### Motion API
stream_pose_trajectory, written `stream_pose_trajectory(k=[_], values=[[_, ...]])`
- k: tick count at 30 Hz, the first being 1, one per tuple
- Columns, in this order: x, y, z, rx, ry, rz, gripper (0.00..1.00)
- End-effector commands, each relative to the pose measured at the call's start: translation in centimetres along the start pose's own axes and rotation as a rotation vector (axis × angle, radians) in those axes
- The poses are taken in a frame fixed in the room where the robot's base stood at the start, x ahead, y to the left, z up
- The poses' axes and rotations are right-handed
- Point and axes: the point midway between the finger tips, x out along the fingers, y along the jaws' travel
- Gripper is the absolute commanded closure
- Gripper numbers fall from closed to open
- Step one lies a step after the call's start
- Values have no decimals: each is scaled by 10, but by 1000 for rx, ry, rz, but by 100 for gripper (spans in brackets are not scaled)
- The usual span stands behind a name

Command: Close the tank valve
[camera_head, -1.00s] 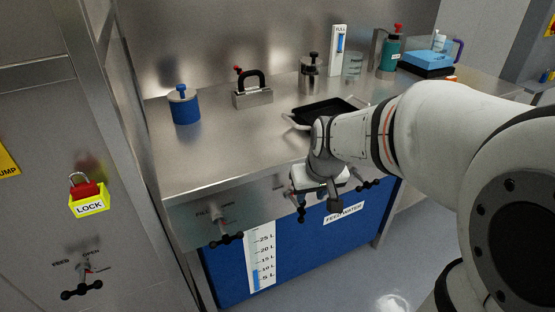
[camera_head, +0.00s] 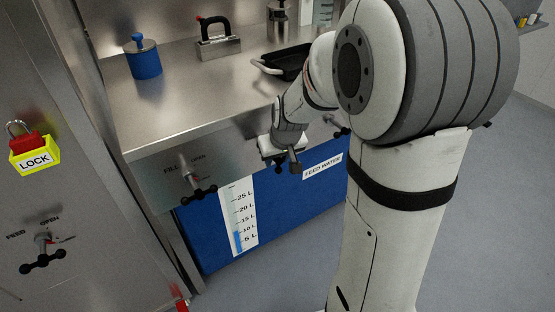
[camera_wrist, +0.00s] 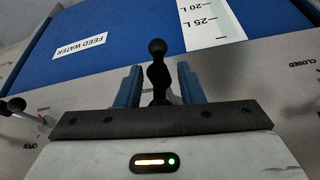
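The blue tank (camera_head: 300,200) has a steel front panel with small valves. In the wrist view, a black ball-ended valve handle (camera_wrist: 158,72) stands upright in the picture, between the two blue fingers of my gripper (camera_wrist: 160,88). The fingers are apart, with a gap showing on each side of the handle. The handle's lower part is hidden behind the gripper body. In the head view my gripper (camera_head: 276,152) is at the panel's front, its fingertips hidden. The fill valve (camera_head: 195,182) is to its left. Another valve (camera_head: 341,131) shows at its right.
A cabinet at left has a feed valve (camera_head: 43,255) and a red padlock (camera_head: 27,143). Floor at right is clear.

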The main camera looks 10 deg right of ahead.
Motion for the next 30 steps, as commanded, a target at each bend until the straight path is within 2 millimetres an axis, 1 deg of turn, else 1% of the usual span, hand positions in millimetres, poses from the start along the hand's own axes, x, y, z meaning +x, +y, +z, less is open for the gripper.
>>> stream_pose_trajectory(k=[7, 8, 20, 30], values=[[1, 0, 0, 1, 1, 0, 66], [1, 0, 0, 1, 1, 0, 67], [1, 1, 0, 2, 0, 1, 100], [2, 2, 0, 16, -4, -25, 100]])
